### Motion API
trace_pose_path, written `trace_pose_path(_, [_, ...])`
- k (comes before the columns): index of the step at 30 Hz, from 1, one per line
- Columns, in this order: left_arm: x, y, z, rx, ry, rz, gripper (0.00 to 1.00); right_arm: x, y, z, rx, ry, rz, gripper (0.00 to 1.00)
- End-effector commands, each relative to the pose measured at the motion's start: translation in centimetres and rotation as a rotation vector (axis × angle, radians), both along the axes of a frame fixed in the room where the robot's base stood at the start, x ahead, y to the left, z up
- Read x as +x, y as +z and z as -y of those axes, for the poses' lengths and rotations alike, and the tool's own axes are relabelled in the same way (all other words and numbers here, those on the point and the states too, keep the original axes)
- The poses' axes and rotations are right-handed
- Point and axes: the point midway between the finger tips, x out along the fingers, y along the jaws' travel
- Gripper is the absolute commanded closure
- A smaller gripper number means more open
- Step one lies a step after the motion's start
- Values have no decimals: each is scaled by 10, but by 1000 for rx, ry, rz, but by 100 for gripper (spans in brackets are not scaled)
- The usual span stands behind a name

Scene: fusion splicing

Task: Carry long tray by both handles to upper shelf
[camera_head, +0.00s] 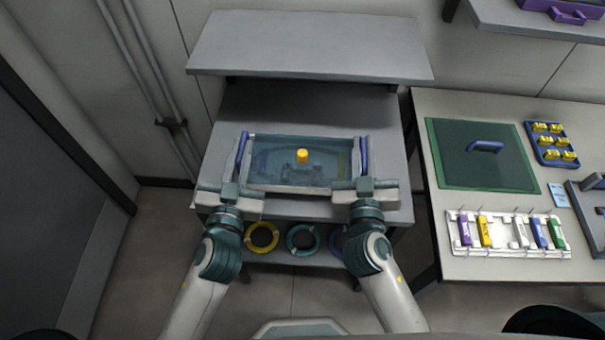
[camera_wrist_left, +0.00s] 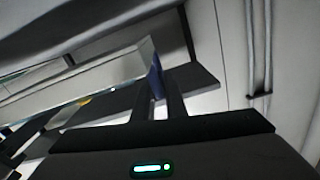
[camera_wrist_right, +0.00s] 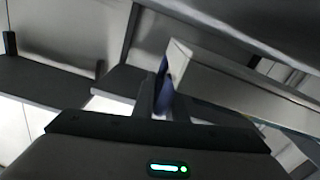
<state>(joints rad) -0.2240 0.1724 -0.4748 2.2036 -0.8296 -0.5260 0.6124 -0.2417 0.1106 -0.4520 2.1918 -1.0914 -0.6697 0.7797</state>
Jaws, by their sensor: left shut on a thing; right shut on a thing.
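The long tray (camera_head: 255,185) is a shallow box with a teal inside and blue handles at its two ends. A yellow cylinder (camera_head: 302,156) stands in it. My left gripper (camera_head: 238,165) is shut on the left blue handle (camera_head: 242,146), which also shows in the left wrist view (camera_wrist_left: 156,76). My right gripper (camera_head: 364,170) is shut on the right blue handle (camera_head: 363,152), which shows in the right wrist view (camera_wrist_right: 162,78). The tray looks roughly level, in front of the upper shelf (camera_head: 310,45). Its height above the surface below is hard to tell.
The grey shelf unit has a middle board (camera_head: 310,105) below the upper shelf, whose top looks empty. Coloured rings (camera_head: 262,237) lie on a lower level. At the right, a table carries a green mat (camera_head: 480,155), a blue tray (camera_head: 552,143) and a white rack (camera_head: 508,233).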

Motion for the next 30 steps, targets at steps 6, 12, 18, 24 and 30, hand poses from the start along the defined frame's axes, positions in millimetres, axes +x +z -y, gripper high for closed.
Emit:
trace_pose_path(6, [1,1,-4,7,8,2,100,0,1,4,-6,-8,1,100])
trace_pose_path(12, [1,1,-4,7,9,3,100,0,1,4,-6,-8,1,100])
trace_pose_path(18, [-1,8,-5,8,10,4,100,-2,7,4,-5,-9,1,100])
trace_pose_path(24, [-8,22,-5,8,10,4,100,-9,21,4,-4,-10,2,100])
trace_pose_path(30, [-17,42,-5,8,12,4,100,-19,41,4,-4,-11,3,100])
